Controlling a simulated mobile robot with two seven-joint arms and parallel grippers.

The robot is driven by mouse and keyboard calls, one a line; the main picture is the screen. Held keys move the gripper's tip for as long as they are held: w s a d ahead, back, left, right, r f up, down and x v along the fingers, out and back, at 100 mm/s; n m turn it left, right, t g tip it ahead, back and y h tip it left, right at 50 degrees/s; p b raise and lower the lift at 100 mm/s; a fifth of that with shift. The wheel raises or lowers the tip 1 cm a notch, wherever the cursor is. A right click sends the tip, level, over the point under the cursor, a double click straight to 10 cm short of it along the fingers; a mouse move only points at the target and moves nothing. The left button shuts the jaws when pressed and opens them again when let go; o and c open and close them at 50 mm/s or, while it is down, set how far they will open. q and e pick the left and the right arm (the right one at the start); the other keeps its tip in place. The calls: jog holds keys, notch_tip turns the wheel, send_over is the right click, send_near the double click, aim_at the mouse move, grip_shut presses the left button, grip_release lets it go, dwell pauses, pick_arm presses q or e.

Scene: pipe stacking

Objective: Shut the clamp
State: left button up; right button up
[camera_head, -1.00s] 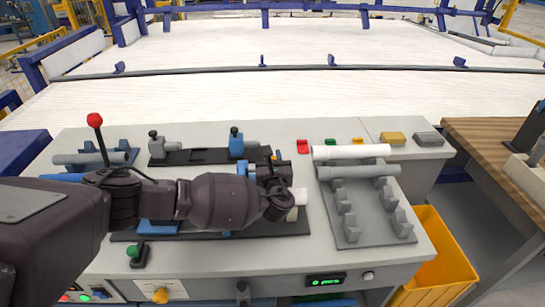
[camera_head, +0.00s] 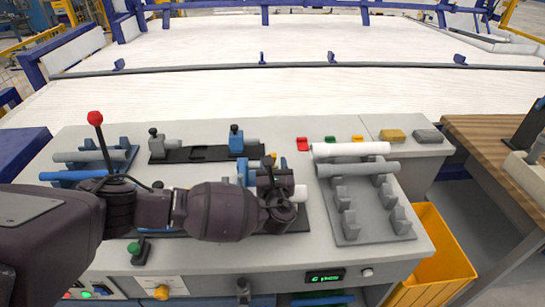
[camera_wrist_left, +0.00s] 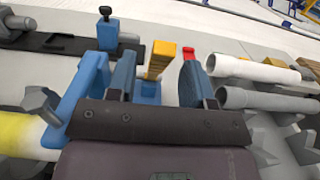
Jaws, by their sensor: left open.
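The clamp's fixture is a dark base (camera_head: 300,222) with blue parts (camera_head: 243,170) on the near part of the bench. A white pipe end (camera_head: 299,193) shows just right of my gripper. My left gripper (camera_head: 272,180) is low over this fixture and hides much of it. In the left wrist view its two grey-blue fingers (camera_wrist_left: 157,80) are apart. A yellow upright piece (camera_wrist_left: 160,58) on a blue base shows between them; whether they touch it I cannot tell. A blue clamp arm (camera_wrist_left: 78,95) stands left of the fingers. My right gripper is out of view.
A grey rack (camera_head: 345,222) with a white pipe (camera_head: 350,151) and a grey pipe (camera_head: 358,169) stands to the right. A second dark fixture (camera_head: 203,153) lies behind my arm. A red-topped lever (camera_head: 95,119) rises at the left. A yellow bin (camera_head: 435,255) is right of the bench.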

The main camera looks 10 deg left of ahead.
pick_arm(q)
jog(key=v, duration=0.7)
jog(key=shift+f, duration=0.1)
